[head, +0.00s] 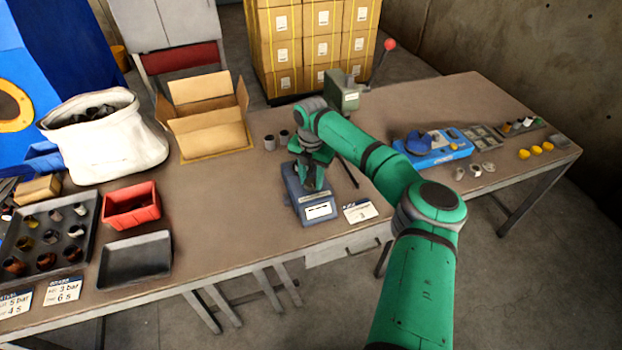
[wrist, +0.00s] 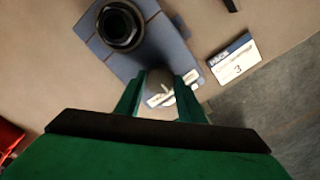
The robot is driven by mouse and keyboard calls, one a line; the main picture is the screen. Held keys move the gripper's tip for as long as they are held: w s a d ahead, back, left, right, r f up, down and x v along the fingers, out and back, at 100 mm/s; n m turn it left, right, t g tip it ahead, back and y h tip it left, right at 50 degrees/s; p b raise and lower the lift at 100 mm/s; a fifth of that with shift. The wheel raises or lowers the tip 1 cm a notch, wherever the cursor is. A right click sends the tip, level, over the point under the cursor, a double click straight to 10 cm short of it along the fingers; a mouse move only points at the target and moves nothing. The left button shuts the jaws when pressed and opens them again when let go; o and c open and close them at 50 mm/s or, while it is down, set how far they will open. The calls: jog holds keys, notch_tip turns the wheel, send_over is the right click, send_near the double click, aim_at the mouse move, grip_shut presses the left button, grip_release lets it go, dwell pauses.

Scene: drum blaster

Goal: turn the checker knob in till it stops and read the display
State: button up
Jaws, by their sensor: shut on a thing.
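The checker (head: 311,207) is a blue-grey device on the table near its front edge. In the wrist view its body (wrist: 103,50) carries a dark ring-shaped part (wrist: 121,26). My gripper (head: 311,183) is over the checker; in the wrist view its two fingers (wrist: 160,82) are shut on a round grey knob (wrist: 160,80). The white display (head: 318,211) faces the front; it shows in the wrist view (wrist: 158,99) partly hidden behind the knob and fingers. I cannot read it in either view.
A white card (head: 361,211) with a 3 lies right of the checker. Grey cups (head: 269,143) and a green-grey box (head: 342,92) stand behind.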

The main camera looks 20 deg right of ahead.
jog(key=m, duration=0.4)
jog(key=shift+a+m, duration=0.1)
jog(key=shift+m, duration=0.3)
jog(key=m, duration=0.5)
jog(key=shift+m, duration=0.3)
jog(key=m, duration=1)
dwell(0.6)
jog(key=o, duration=1)
jog(key=shift+o, duration=0.2)
